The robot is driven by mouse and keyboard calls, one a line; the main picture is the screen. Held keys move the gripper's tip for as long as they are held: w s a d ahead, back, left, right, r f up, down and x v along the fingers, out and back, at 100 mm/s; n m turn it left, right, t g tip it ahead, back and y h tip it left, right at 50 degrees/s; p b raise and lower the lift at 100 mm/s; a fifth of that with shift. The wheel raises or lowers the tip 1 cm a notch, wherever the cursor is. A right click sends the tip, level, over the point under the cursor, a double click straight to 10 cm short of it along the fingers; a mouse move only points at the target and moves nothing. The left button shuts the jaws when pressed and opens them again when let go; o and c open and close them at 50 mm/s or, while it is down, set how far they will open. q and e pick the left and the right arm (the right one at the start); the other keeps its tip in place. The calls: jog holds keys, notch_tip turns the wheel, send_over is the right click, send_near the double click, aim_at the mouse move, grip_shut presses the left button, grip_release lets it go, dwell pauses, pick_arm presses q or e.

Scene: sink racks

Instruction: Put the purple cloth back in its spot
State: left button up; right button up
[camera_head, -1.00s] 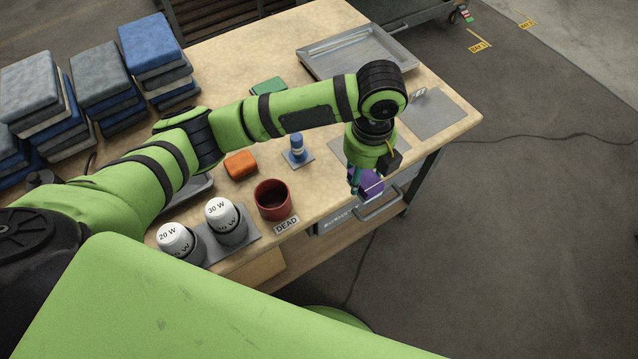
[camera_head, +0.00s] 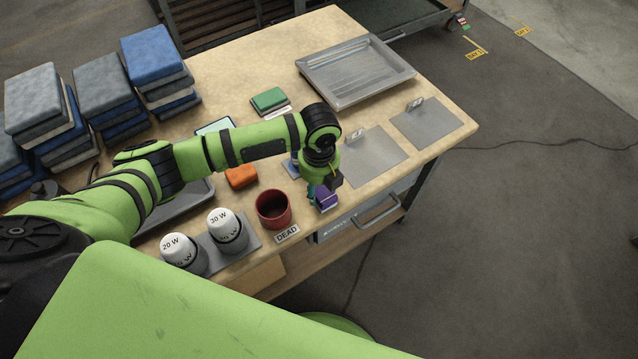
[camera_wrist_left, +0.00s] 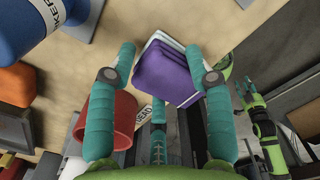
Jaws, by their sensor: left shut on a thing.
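The purple cloth (camera_head: 327,198) is a small folded block. My left gripper (camera_head: 318,190) is shut on it and holds it near the table's front edge, just right of the red cup (camera_head: 273,208). Two bare grey plates, the middle one (camera_head: 372,158) and the right one (camera_head: 428,122), each with a small tag, lie right of the gripper. A green arm part, likely my right gripper (camera_wrist_left: 262,118), shows small in the left wrist view.
A "DEAD" label (camera_head: 287,234) lies in front of the cup. An orange block (camera_head: 241,176), a green block (camera_head: 269,99) and a metal tray (camera_head: 355,72) are on the table. Folded stacks (camera_head: 105,90) stand at the back left.

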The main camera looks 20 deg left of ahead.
pick_arm(q)
jog(key=o, duration=1.3)
jog(key=shift+f, duration=0.15)
jog(key=shift+o, duration=0.2)
notch_tip(320, 180, up, 12)
jog(key=shift+r, duration=0.2)
